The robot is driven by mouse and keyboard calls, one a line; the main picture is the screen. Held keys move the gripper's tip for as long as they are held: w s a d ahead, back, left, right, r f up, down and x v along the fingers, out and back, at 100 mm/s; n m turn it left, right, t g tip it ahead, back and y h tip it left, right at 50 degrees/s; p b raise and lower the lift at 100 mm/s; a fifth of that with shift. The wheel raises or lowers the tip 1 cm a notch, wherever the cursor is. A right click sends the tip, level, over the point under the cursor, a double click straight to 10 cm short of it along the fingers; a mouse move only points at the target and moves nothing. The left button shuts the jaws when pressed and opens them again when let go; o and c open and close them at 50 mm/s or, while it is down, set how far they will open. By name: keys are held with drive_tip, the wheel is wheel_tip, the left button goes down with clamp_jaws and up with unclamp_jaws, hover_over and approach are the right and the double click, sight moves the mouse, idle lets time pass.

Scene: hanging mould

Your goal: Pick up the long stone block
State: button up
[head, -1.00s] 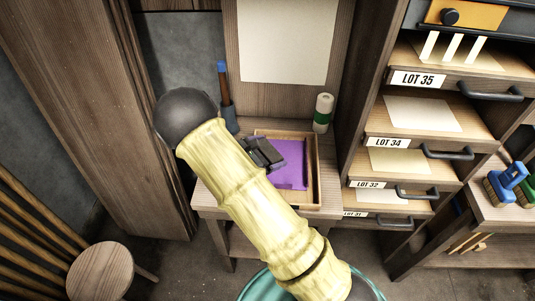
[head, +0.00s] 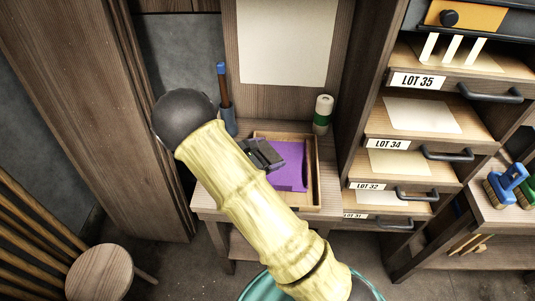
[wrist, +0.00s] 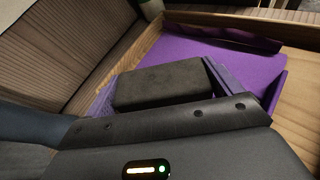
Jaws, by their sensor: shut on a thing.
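The long stone block (wrist: 165,86) is a dark grey, nearly black bar. It lies across the front of my gripper in the wrist view, with purple surfaces at both its ends and behind it. My gripper (head: 264,154) is over the left part of a wooden tray (head: 316,178) lined in purple, and is shut on the block. In the head view my pale yellow arm hides part of the gripper and of the tray's left side. I cannot tell whether the block's underside touches the lining.
The tray sits on a small wooden table (head: 212,199). Shelves with drawers (head: 408,160) rise on the right. A round stool (head: 98,272) stands at lower left.

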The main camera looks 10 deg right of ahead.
drive_tip(key=r, duration=0.4)
drive_tip(key=s+r, duration=0.1)
drive_tip(key=r, duration=0.1)
drive_tip(key=shift+a+r, duration=0.15)
drive_tip(key=shift+r, duration=0.25)
drive_tip(key=s+a+b, duration=0.1)
drive_tip(key=s+a, duration=0.2)
drive_tip(key=s, duration=0.6)
drive_tip(key=s+a+b, duration=0.1)
drive_tip(key=s+a, duration=0.1)
drive_tip(key=s, duration=0.7)
drive_tip(key=shift+a, duration=0.4)
drive_tip(key=shift+w, duration=0.1)
wheel_tip(320, 180, up, 2)
drive_tip(key=n+h, duration=0.2)
hover_over(267, 154)
drive_tip(key=d, duration=0.6)
drive_tip(key=shift+s+a+r+t+p, duration=0.1)
drive_tip(key=shift+s+a+t+p, duration=0.15)
drive_tip(key=shift+t+p, duration=0.15)
drive_tip(key=shift+f, duration=3.1)
